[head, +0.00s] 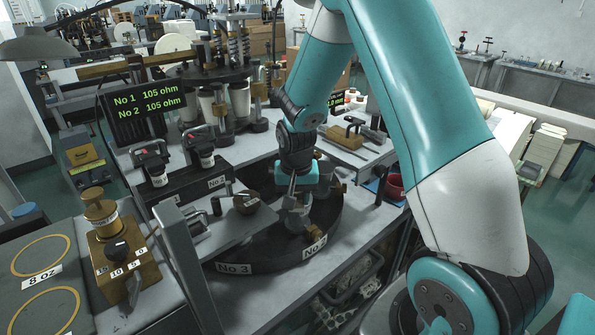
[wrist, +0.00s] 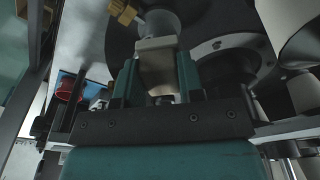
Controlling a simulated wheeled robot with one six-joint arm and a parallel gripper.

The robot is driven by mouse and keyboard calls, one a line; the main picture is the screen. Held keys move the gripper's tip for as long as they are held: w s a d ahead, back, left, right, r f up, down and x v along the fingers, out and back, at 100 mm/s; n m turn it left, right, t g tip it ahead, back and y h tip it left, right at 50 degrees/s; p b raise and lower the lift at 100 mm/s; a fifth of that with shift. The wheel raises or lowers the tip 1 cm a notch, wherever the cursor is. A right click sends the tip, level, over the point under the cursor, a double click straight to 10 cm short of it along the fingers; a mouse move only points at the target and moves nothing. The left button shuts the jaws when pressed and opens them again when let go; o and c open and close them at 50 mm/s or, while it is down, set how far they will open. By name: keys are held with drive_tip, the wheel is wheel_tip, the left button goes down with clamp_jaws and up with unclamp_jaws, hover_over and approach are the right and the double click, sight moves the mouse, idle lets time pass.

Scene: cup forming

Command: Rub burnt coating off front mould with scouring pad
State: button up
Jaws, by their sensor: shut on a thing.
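My gripper (head: 300,196) reaches down over the dark round turntable (head: 262,250) in the head view. In the wrist view its two teal fingers (wrist: 158,80) are shut on a pale beige block, which I take as the scouring pad (wrist: 158,62). A grey rounded piece, likely the front mould (wrist: 163,22), shows just beyond the pad. The pad's far end is close to it, but I cannot tell whether they touch. In the head view the gripper hides most of this spot, and any burnt coating is too small to make out.
A display (head: 146,109) reads 105 ohm for No 1 and No 2. A brass-coloured dial unit (head: 122,255) stands at the left. A red bowl (head: 394,186) sits on a blue mat right of the turntable. Grey bench top (head: 345,160) is partly clear behind.

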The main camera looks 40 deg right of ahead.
drive_tip(key=shift+r+p, duration=2.75)
drive_tip(key=shift+r, duration=1.3)
